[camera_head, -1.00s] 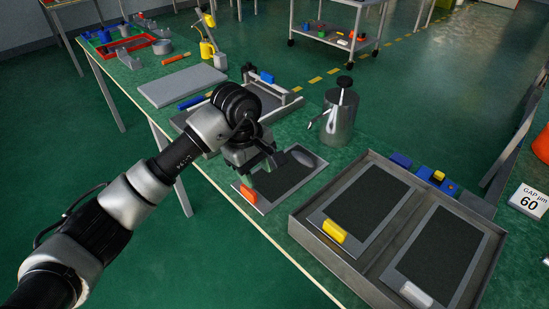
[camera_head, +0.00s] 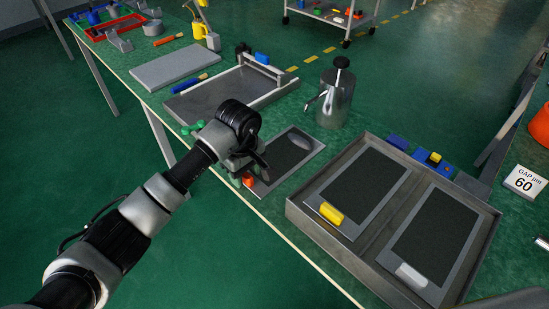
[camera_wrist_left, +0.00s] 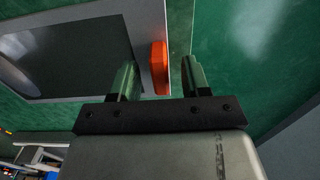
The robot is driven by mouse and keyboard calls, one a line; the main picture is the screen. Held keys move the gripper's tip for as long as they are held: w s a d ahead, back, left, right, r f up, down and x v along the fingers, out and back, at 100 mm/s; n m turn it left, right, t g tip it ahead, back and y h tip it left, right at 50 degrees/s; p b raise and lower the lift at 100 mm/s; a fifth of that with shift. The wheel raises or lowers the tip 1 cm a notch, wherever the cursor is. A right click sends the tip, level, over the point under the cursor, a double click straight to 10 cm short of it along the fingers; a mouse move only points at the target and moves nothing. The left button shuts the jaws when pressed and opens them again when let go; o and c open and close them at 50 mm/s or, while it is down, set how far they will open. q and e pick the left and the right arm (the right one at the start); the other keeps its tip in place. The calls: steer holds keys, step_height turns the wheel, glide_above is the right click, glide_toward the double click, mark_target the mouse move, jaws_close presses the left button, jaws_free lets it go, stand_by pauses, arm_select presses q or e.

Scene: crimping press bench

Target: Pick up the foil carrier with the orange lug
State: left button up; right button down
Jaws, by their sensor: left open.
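The foil carrier (camera_head: 311,150) is a flat grey plate with a dark sheet. It lies on the green bench, left of the metal tray. Its orange lug (camera_head: 248,180) is at the near left end, partly hidden by my left gripper (camera_head: 253,170). In the left wrist view the orange lug (camera_wrist_left: 159,68) stands on the edge of the carrier plate (camera_wrist_left: 140,30). My left gripper (camera_wrist_left: 158,78) is open there, one finger on each side of the lug, with gaps visible. My right gripper is not in view.
A metal tray (camera_head: 300,222) at the right holds two similar carriers, with a yellow lug (camera_head: 331,213) and a white lug (camera_head: 411,275). A metal canister (camera_head: 335,98) stands behind the carrier. A flat fixture (camera_head: 215,100) lies at the upper left.

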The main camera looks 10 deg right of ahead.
arm_select(q)
steer(key=shift+f, duration=0.4)
steer(key=shift+c, duration=0.5)
jaws_close()
steer(key=shift+r, duration=0.1)
steer(key=shift+r, duration=0.1)
